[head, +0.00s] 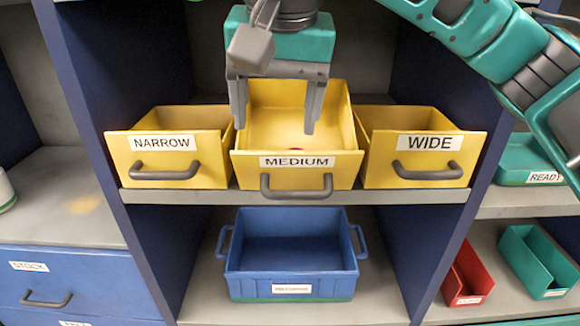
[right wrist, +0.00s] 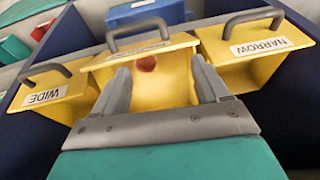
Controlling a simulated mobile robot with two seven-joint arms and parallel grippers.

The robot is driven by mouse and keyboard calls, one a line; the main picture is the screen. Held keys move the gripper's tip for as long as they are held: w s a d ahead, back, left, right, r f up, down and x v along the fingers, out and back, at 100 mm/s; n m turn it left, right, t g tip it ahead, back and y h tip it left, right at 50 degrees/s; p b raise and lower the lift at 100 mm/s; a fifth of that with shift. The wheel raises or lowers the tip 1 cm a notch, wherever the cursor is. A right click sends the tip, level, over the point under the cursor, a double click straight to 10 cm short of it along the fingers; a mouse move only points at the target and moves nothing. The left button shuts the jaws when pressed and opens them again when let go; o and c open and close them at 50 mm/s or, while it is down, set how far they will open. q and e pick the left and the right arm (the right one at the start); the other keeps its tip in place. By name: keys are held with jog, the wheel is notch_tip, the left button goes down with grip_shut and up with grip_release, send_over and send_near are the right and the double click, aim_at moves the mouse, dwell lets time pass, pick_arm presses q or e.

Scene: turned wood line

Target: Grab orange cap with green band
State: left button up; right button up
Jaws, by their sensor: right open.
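My right gripper (head: 275,128) is open and empty, pointing down over the yellow MEDIUM bin (head: 297,161). Its two fingers straddle part of the bin's inside in the head view. In the right wrist view the open fingers (right wrist: 161,67) show over the same bin. A small red-orange round thing lies inside the bin near its front wall (right wrist: 147,63); only a sliver of it shows in the head view. I cannot see a green band on it, so I cannot tell whether it is the orange cap. My left gripper is not in view.
Yellow bins marked NARROW (head: 165,145) and WIDE (head: 428,146) flank the MEDIUM bin on the shelf. A blue crate (head: 291,262) stands empty on the shelf below. Dark blue side panels bound the bay. Red (head: 467,275) and teal (head: 537,262) bins are at the right.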

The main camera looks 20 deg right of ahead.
jog(key=shift+w+d+r+t+h, duration=0.2)
jog(key=shift+w+d+r+h, duration=0.15)
jog(key=shift+d, duration=0.2)
jog(key=shift+w+d+r+t+h, duration=0.15)
jog(key=shift+d+r+t+h, duration=0.1)
jog(key=shift+d+r, duration=0.25)
jog(key=b+x, duration=0.1)
jog(key=x, duration=0.6)
jog(key=shift+d+f, duration=0.1)
jog(key=shift+d+b+x, duration=0.2)
jog(key=shift+x, duration=1.15)
jog(key=shift+d+b+x, duration=0.15)
jog(key=shift+d+x, duration=0.05)
jog(key=shift+x, duration=1.2)
jog(key=shift+c, duration=0.2)
jog(key=c, duration=1.1)
